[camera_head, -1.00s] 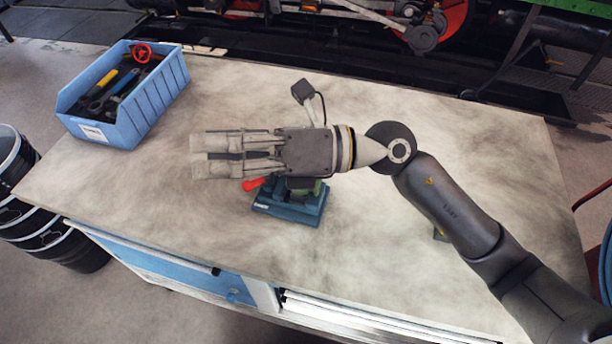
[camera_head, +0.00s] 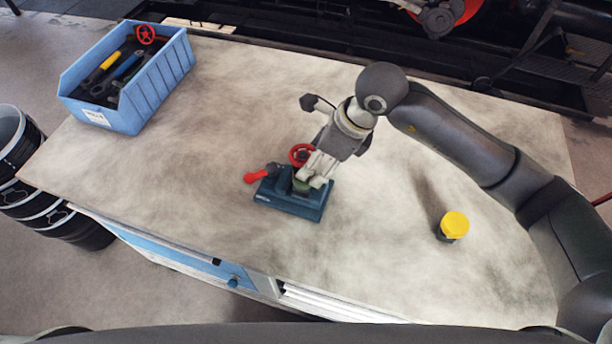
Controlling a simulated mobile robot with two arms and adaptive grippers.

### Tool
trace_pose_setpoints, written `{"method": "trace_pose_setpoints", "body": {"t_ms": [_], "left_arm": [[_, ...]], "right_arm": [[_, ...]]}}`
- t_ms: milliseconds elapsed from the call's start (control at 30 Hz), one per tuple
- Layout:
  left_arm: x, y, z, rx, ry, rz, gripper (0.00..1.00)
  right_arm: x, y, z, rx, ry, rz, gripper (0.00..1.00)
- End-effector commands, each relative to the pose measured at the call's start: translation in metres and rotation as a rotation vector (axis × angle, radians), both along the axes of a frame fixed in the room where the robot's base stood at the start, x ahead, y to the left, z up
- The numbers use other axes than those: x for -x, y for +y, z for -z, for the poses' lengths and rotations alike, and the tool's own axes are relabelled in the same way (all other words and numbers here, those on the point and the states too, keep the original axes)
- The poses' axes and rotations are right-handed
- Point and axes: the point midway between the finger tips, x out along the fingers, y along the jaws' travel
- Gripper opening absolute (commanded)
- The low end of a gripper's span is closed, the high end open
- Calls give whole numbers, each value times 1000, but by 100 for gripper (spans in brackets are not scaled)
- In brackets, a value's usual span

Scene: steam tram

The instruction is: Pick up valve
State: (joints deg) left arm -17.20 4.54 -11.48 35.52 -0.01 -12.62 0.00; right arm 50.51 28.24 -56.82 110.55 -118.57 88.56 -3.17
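A valve with a red handwheel (camera_head: 300,154) stands at a teal vise-like base (camera_head: 293,203) on the worktable. A green part (camera_head: 301,186) shows at the base, partly hidden, and a red-handled lever (camera_head: 257,177) sticks out to its left. My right gripper (camera_head: 316,180) points down just right of the handwheel, with its fingertips at the green part. I cannot tell whether the fingers touch it or how far apart they are. My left gripper is not in view.
A blue bin (camera_head: 152,92) with tools and another red handwheel (camera_head: 145,34) stands at the table's back left. A yellow-topped object (camera_head: 454,224) stands at the right. The worktable (camera_head: 190,175) is otherwise mostly bare. Black drums (camera_head: 40,205) stand left of it.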

Motion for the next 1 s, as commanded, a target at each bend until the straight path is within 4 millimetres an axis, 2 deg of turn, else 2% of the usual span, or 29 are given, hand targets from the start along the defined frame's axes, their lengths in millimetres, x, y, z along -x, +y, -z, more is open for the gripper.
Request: {"method": "trace_pose_setpoints", "body": {"t_ms": [233, 367, 533, 800, 1000], "left_arm": [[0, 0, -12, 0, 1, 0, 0], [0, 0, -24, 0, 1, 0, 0], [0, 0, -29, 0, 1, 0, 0], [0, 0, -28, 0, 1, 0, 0], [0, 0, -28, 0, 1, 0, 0]], "right_arm": [[-3, 9, 15, -2, 3, -1, 67], [-6, 17, 30, -2, 5, -1, 67], [-9, 25, 50, -3, 2, -1, 67], [-10, 25, 55, -2, -1, -1, 67], [-10, 25, 54, -2, 0, -1, 43]]}}
